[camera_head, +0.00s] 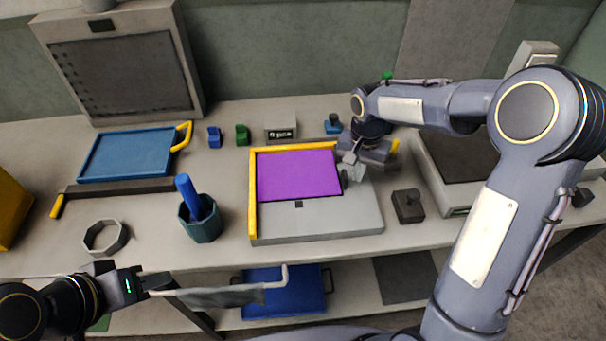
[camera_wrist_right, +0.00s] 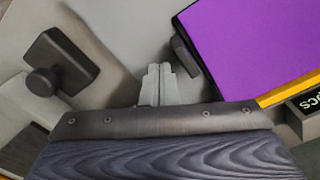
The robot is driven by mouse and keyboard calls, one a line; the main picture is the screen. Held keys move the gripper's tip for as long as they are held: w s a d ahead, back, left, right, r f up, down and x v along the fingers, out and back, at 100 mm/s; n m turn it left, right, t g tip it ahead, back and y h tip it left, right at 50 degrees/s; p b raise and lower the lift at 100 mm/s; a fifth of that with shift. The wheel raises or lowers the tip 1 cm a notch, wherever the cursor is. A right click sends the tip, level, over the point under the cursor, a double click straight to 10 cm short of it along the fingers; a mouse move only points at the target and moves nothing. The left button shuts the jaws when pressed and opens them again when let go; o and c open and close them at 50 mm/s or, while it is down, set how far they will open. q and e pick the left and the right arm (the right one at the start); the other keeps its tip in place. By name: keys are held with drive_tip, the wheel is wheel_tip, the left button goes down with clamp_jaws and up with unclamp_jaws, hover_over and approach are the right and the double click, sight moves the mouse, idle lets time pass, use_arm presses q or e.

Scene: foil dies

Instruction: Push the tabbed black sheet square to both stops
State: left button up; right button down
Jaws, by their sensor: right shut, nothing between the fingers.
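A purple sheet (camera_head: 300,173) with a dark edge lies on a grey plate (camera_head: 325,222), close against the yellow left stop (camera_head: 252,200) and the yellow back stop (camera_head: 300,147); any thin gap is too small to tell. A small black tab (camera_head: 299,204) sits at its front edge. In the right wrist view a dark tab (camera_wrist_right: 186,56) sits at the side of the sheet (camera_wrist_right: 250,40). My right gripper (camera_wrist_right: 161,75) is shut and empty beside that tab, apart from it in the picture. My left gripper (camera_head: 160,282) is low at the table's front; its jaw state is unclear.
A dark knobbed block (camera_head: 408,206) stands right of the plate. A teal cup (camera_head: 201,222) with a blue tool and a grey ring (camera_head: 106,237) stand left. A blue tray (camera_head: 130,155) lies at back left.

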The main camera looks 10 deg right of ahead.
drive_tip(key=shift+a, duration=1.25)
drive_tip(key=shift+d, duration=0.1)
drive_tip(key=shift+d, duration=0.5)
wheel_tip(320, 180, up, 8)
drive_tip(key=p, duration=0.6)
